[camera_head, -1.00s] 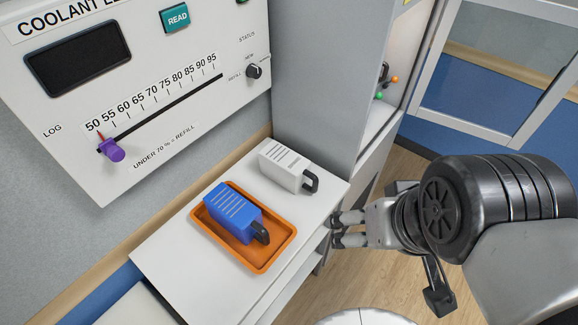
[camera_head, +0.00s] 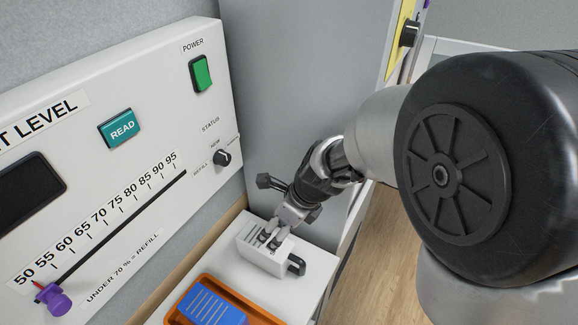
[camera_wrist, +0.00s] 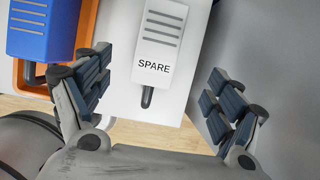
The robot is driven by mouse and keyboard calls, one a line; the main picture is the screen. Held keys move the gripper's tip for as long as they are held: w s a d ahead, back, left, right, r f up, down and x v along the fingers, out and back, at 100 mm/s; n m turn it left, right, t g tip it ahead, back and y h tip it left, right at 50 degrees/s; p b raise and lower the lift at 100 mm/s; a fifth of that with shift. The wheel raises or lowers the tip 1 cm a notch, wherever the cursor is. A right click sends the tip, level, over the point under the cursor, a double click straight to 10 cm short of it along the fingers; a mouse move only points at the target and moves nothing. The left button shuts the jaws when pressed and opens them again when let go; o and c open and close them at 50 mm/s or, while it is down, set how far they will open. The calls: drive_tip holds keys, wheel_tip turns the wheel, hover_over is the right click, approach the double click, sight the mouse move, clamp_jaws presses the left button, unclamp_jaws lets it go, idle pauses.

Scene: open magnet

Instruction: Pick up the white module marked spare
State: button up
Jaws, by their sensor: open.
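The white module (camera_head: 262,252) stands on the white shelf top, right of the orange tray, with its black handle (camera_head: 296,265) towards the front edge. In the wrist view the white module (camera_wrist: 158,42) reads SPARE, and its handle points at my palm. My gripper (camera_head: 272,238) is open above the module in the head view. In the wrist view the two fingers of my gripper (camera_wrist: 155,100) are spread to either side of the module's lower end, with visible gaps. I cannot tell the height left between fingertips and module.
A blue module (camera_head: 212,306) lies in the orange tray (camera_head: 256,318) to the left; both show close to the left finger in the wrist view. A panel (camera_head: 120,160) with a READ button rises behind. A grey cabinet side (camera_head: 290,90) stands close behind my gripper.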

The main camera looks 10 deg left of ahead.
sight(267, 241)
drive_tip(key=b+x, duration=0.5)
drive_tip(key=x, duration=0.7)
drive_tip(key=shift+a+f+b, duration=0.1)
drive_tip(key=shift+f+b, duration=0.05)
drive_tip(key=shift+b, duration=0.15)
drive_tip(key=b+x, duration=0.3)
drive_tip(key=x, duration=0.1)
drive_tip(key=shift+s+f, duration=0.1)
drive_tip(key=shift+f, duration=0.3)
drive_tip(key=shift+a+f, duration=0.1)
drive_tip(key=shift+f, duration=0.1)
drive_tip(key=shift+f, duration=0.2)
drive_tip(key=c, duration=1.4)
drive_tip(key=shift+c, duration=0.2)
